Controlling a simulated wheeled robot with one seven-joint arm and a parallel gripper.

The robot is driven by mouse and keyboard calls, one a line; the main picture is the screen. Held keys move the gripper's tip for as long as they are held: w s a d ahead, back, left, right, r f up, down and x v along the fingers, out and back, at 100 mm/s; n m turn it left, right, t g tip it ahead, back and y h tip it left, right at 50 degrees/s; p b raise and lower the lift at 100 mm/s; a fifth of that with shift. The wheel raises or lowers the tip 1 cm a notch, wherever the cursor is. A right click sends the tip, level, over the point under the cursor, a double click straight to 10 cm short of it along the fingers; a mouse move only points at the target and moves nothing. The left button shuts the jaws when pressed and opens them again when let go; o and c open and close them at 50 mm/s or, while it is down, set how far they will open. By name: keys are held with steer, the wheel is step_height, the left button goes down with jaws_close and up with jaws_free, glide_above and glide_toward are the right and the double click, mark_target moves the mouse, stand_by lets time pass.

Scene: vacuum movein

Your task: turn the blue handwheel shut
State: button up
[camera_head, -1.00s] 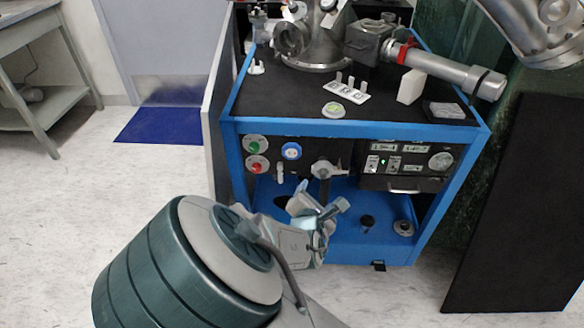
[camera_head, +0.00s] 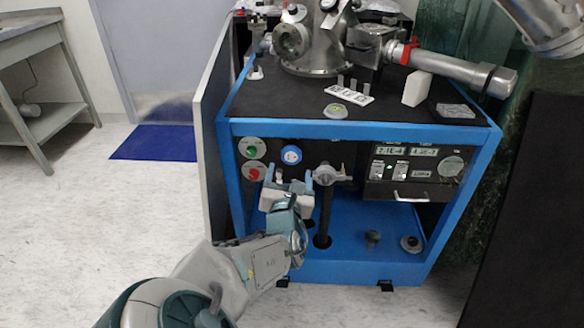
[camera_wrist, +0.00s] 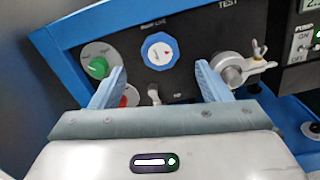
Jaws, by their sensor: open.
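The blue handwheel (camera_head: 291,155) is a small round knob with a white centre on the black front panel of the blue-framed cart. It also shows in the wrist view (camera_wrist: 160,51), upper middle, fully visible. My gripper (camera_head: 289,174) is just below and in front of it in the head view. In the wrist view my two light-blue fingers (camera_wrist: 161,80) stand apart, pointing at the panel, with the handwheel beyond and between them. The gripper is open and empty. I cannot see any contact with the handwheel.
A green button (camera_wrist: 98,66) and a red button (camera_head: 254,171) sit left of the handwheel. A metal valve fitting (camera_head: 327,174) is close on its right. A display panel (camera_head: 413,164) is further right. The grey side panel (camera_head: 214,130) borders the cart's left.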

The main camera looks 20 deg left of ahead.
mark_target(291, 156)
steer(key=b+x, duration=0.4)
steer(key=x, duration=0.1)
steer(key=shift+w+f, duration=0.2)
steer(key=shift+w+a+r+b, duration=0.2)
steer(key=shift+w+b, duration=0.3)
steer(key=shift+w, duration=0.25)
steer(key=c, duration=1)
